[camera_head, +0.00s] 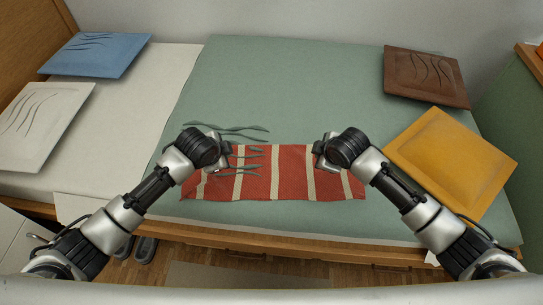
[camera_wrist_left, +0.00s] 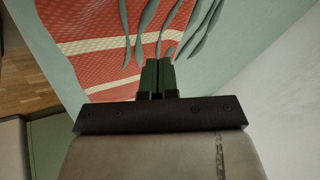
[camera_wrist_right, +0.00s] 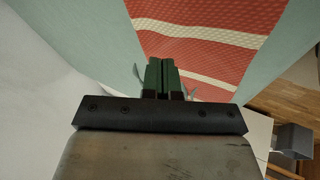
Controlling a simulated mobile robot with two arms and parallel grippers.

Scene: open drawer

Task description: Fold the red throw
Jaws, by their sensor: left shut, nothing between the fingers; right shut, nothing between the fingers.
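The red throw (camera_head: 257,183) with cream stripes lies as a wide, low rectangle on the green bed cover, near the bed's front edge. It also shows in the left wrist view (camera_wrist_left: 80,25) and the right wrist view (camera_wrist_right: 200,52). My left gripper (camera_head: 226,150) is shut and empty at the throw's back left corner. In its wrist view the closed fingers (camera_wrist_left: 157,75) point at the throw's edge. My right gripper (camera_head: 322,152) is shut and empty at the back right part. Its closed fingers (camera_wrist_right: 161,75) show beside the throw's edge. I cannot tell whether either touches the cloth.
Grey-green wavy creases or strips (camera_head: 235,130) lie over the throw's left part and behind it. A yellow cushion (camera_head: 450,160) lies close on the right, a brown cushion (camera_head: 425,78) behind it. Blue (camera_head: 95,55) and white (camera_head: 40,125) cushions lie left. The green cover (camera_head: 290,85) behind is clear.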

